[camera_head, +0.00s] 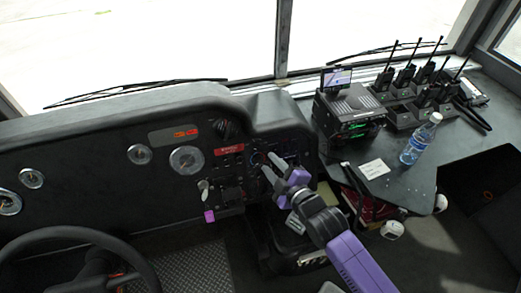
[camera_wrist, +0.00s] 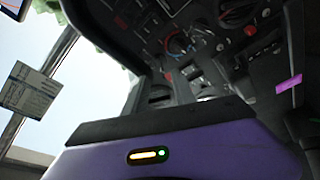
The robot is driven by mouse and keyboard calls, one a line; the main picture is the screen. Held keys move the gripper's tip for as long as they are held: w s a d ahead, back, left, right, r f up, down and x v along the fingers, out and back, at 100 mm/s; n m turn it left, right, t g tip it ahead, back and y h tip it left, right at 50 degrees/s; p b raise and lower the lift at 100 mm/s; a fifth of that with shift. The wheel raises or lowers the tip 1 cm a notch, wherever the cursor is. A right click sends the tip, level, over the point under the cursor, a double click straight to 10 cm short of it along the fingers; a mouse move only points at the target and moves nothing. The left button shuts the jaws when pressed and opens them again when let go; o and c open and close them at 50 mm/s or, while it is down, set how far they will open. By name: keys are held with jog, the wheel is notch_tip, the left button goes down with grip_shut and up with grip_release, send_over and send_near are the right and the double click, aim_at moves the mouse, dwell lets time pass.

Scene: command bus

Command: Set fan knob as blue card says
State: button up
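My gripper (camera_head: 273,167) is in front of the dashboard's right-hand control panel, its two grey fingers apart with nothing seen between them. A round dial with red and blue marks (camera_wrist: 178,45) is on the panel in the wrist view. Other dark knobs are near it, one with a red mark (camera_wrist: 250,30). I cannot tell which knob is the fan knob or read its setting. I cannot make out a card that is clearly blue; a white card (camera_head: 375,168) lies on the side desk.
A water bottle (camera_head: 421,139), a radio unit with a small screen (camera_head: 336,78), and several handheld radios (camera_head: 408,78) stand on the side desk (camera_head: 410,190). The steering wheel (camera_head: 75,235) is at lower left. A purple tab (camera_head: 209,215) sticks out below the dashboard.

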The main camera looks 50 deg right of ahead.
aim_at(257, 150)
jog(key=p+x, duration=0.1)
jog(key=x, duration=0.6)
jog(key=shift+w, duration=0.15)
grip_shut()
